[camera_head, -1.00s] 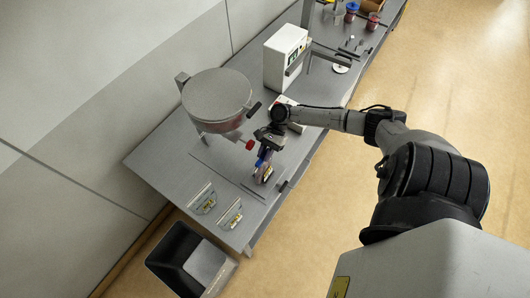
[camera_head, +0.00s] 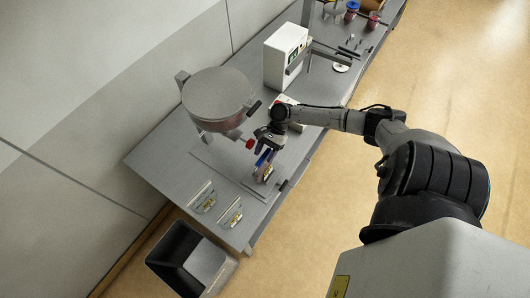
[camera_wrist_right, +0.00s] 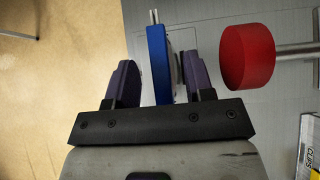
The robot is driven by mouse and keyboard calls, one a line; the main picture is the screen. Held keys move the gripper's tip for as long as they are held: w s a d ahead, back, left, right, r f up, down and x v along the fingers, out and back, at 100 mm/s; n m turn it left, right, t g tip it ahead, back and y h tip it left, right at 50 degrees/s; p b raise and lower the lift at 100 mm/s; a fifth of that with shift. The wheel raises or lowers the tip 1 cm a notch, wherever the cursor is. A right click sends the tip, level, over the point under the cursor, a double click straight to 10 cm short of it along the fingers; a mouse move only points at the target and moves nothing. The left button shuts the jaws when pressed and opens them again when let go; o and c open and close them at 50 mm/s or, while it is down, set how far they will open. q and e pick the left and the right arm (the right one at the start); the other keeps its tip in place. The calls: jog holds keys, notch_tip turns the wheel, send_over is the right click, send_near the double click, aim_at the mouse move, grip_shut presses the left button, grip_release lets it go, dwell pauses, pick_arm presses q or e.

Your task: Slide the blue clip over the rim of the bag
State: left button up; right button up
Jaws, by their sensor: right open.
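The blue clip (camera_wrist_right: 158,62) stands between the spread fingers of my right gripper (camera_wrist_right: 163,75) in the right wrist view, with a clear gap to the left finger and a smaller one to the right finger. In the head view my right gripper (camera_head: 266,157) is just above a small bag (camera_head: 264,174) near the table's front edge. The bag has a yellow label and looks upright. In the wrist view a pale edge shows beside the clip; I cannot tell how far the clip sits over the bag's rim. My left gripper is not in view.
A red knob (camera_wrist_right: 247,57) on a rod is close to the right finger; it belongs to the round grey hood (camera_head: 216,93). Two flat labelled bags (camera_head: 231,214) lie on the table (camera_head: 160,160). A white box device (camera_head: 285,57) stands behind; a dark bin (camera_head: 172,262) is below.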

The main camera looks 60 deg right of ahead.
jog(key=shift+d+r, duration=0.1)
jog(key=shift+s+d+r, duration=0.1)
jog(key=shift+d+r, duration=0.1)
jog(key=shift+d, duration=0.1)
jog(key=b+v, duration=0.2)
jog(key=v, duration=1.1)
jog(key=shift+a, duration=0.1)
